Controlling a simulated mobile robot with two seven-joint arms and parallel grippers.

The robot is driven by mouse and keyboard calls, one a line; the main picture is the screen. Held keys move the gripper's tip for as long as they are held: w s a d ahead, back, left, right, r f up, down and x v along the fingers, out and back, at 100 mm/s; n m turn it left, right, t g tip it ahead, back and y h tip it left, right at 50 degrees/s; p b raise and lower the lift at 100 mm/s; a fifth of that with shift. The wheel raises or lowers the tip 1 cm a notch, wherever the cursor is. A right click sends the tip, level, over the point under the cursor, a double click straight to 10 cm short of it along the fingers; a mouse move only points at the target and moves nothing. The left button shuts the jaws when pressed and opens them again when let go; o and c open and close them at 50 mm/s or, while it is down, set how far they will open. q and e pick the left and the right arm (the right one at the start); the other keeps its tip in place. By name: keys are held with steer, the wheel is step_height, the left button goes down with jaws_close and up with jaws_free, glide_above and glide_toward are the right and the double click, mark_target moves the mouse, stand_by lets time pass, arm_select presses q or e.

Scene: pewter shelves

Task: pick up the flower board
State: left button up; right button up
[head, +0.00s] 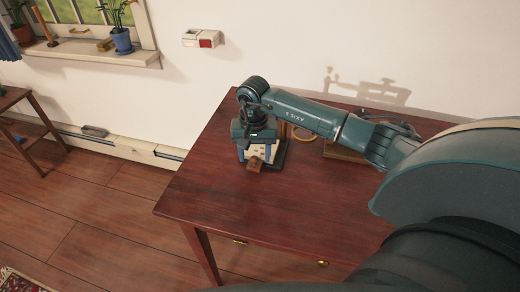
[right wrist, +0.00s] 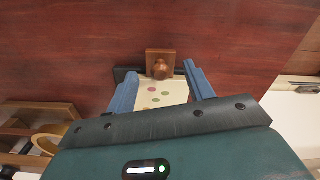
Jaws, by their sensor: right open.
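The flower board (right wrist: 153,97) is a cream panel with pink and green spots, seen between my fingers in the right wrist view. In the head view it shows in part under the gripper (head: 243,154). A small brown wooden block with a round knob (right wrist: 160,67) is at its far end in the wrist view. My right gripper (head: 254,153) points down over the board near the table's left end. Its blue fingers are open, one on each side of the board; I cannot tell whether they touch it. The gripper body hides the board's near part. My left gripper is out of view.
The dark red wooden table (head: 230,194) has clear room in front and to the right. A dark object (head: 283,153) is close behind the board. A yellow ring (head: 302,133) and a wooden item (head: 345,153) are farther right. The wall (head: 270,55) is behind.

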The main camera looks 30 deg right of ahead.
step_height(320, 180, down, 2)
steer(key=shift+f, duration=0.1)
steer(key=c, duration=0.8)
steer(key=shift+c, duration=0.2)
